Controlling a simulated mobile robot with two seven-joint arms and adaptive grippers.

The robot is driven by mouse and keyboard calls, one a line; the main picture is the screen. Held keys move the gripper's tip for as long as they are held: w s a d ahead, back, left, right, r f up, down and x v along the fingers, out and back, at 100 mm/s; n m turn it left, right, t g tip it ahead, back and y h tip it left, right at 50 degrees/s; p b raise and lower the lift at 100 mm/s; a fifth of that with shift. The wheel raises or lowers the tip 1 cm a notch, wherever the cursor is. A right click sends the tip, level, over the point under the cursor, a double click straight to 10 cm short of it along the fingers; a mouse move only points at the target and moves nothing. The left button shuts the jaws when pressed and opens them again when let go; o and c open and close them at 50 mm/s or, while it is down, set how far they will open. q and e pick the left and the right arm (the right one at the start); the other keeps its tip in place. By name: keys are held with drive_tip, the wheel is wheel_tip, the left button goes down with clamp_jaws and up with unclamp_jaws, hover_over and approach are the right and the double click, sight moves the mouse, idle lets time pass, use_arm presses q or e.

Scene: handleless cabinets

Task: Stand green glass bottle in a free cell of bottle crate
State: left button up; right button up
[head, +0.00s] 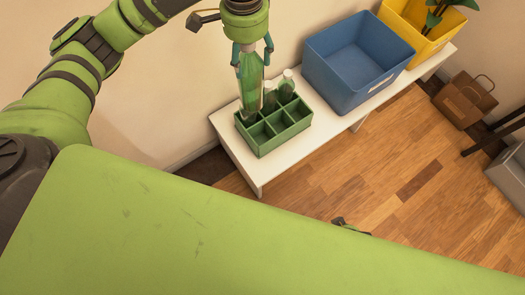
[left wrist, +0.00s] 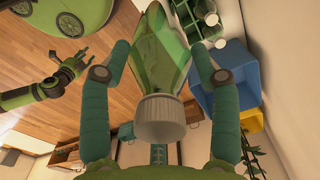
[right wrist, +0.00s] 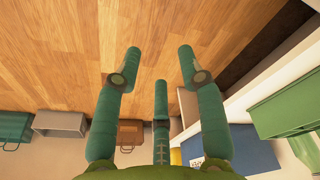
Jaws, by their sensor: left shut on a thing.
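The green glass bottle (head: 251,88) hangs upright in my left gripper (head: 252,50). In the left wrist view the bottle (left wrist: 163,55) has its grey cap towards the camera and sits between the two fingers (left wrist: 162,75). The green bottle crate (head: 262,150) stands on the white bench. In the head view the bottle's lower end overlaps the crate's left rear cells; I cannot tell whether it is inside one. Two capped bottles (head: 287,84) (head: 269,97) stand in rear cells; the front cells look empty. My right gripper (right wrist: 155,65) is open and empty above the floor.
A blue bin (head: 345,85) stands on the white bench (head: 228,140) right of the crate, with a yellow bin (head: 425,40) holding a plant beyond. A brown bag (head: 463,100) is on the wooden floor. The wall runs close behind the bench.

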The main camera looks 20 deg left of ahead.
drive_tip(key=w+f+b, duration=0.2)
drive_tip(key=w+b, duration=0.3)
drive_tip(key=b, duration=0.7)
wheel_tip(320, 180, up, 9)
drive_tip(key=s+t+b, duration=0.1)
drive_tip(key=b, duration=0.3)
use_arm(q)
drive_tip(key=w+d+f+m+b, duration=0.1)
drive_tip(key=f+m, duration=0.2)
drive_tip(key=f, duration=1.4)
drive_tip(key=w+f+m+b, duration=0.1)
drive_tip(key=w+f+m, duration=0.1)
drive_tip(key=f, duration=1.5)
drive_tip(key=shift+w+d+m+b, duration=0.3)
drive_tip(key=shift+d+m+b, duration=0.1)
drive_tip(key=shift+m, duration=0.4)
use_arm(e)
drive_tip(key=w+a+r+n+t+y, duration=0.1)
drive_tip(key=w+a+r+t+y, duration=0.1)
drive_tip(key=w+a+r+t, duration=0.4)
drive_tip(key=w+r+t, duration=0.3)
drive_tip(key=w+r, duration=0.1)
drive_tip(key=w, duration=0.2)
drive_tip(key=shift+w+r+t+y, duration=0.25)
drive_tip(key=shift+w+t+y, duration=0.05)
drive_tip(key=shift+w+t, duration=0.1)
use_arm(q)
drive_tip(key=shift+f, duration=0.15)
use_arm(e)
drive_tip(key=shift+f, duration=0.15)
